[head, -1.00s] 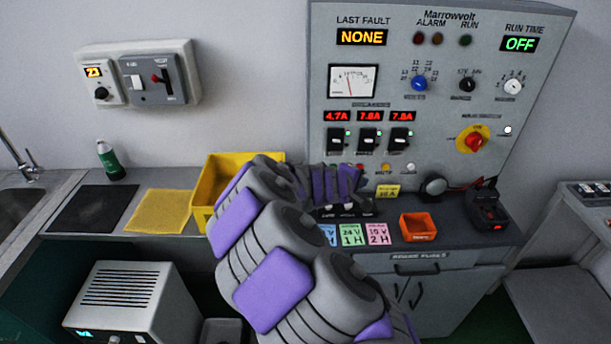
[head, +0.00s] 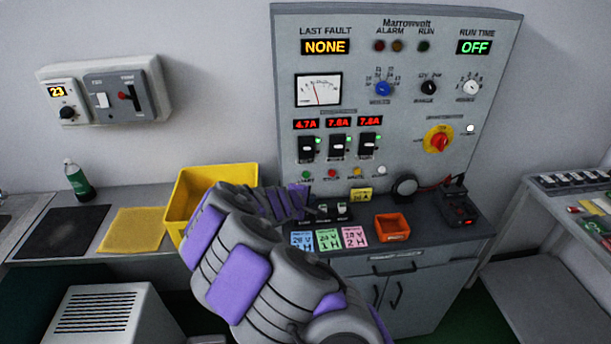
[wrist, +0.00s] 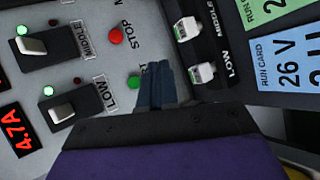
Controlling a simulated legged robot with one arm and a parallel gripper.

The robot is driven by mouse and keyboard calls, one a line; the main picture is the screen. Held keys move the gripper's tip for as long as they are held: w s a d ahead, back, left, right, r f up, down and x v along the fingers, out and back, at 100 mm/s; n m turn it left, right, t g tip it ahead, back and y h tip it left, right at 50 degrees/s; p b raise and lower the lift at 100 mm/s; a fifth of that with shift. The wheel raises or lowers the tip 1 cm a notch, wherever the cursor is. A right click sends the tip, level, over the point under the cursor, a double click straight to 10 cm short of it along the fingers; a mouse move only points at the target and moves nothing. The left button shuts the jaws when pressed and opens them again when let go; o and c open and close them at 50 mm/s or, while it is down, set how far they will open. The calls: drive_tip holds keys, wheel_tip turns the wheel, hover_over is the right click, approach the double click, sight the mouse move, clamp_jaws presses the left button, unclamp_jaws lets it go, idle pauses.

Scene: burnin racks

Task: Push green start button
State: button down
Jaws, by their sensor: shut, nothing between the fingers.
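The green start button (head: 306,174) is the leftmost of a row of buttons low on the grey control panel. In the wrist view the green button (wrist: 134,82) sits just left of my fingertips, with the partly covered label beside it. My gripper (wrist: 158,68) is shut and empty, its fingers close in front of the panel. I cannot tell whether they touch it. The red stop button (wrist: 116,36) is above it in the wrist view and right of green in the head view (head: 332,173). In the head view my arm hides most of the gripper.
Breaker switches (head: 307,149) sit above the buttons. Coloured run cards (head: 328,240), an orange tray (head: 392,228) and a yellow bin (head: 183,200) are on the bench below. The run time display (head: 474,47) reads OFF, and last fault (head: 325,46) reads NONE.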

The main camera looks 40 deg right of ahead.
sight(306, 175)
drive_tip(key=w+d+p, duration=0.1)
drive_tip(key=w, duration=0.1)
drive_tip(key=w+d+p, duration=0.1)
drive_tip(key=w, duration=0.1)
drive_tip(key=w+d+p, duration=0.2)
drive_tip(key=shift+w+d, duration=0.1)
drive_tip(key=shift+w, duration=0.1)
drive_tip(key=shift+w, duration=0.2)
idle(1.9)
drive_tip(key=shift+w+d+r, duration=0.1)
drive_tip(key=shift+w+d, duration=0.05)
drive_tip(key=shift+w+d, duration=0.2)
drive_tip(key=shift+w, duration=0.15)
idle(0.9)
idle(0.4)
drive_tip(key=shift+s+a+b, duration=0.45)
drive_tip(key=shift+s+b, duration=0.25)
drive_tip(key=shift+b, duration=0.15)
drive_tip(key=shift+s, duration=0.1)
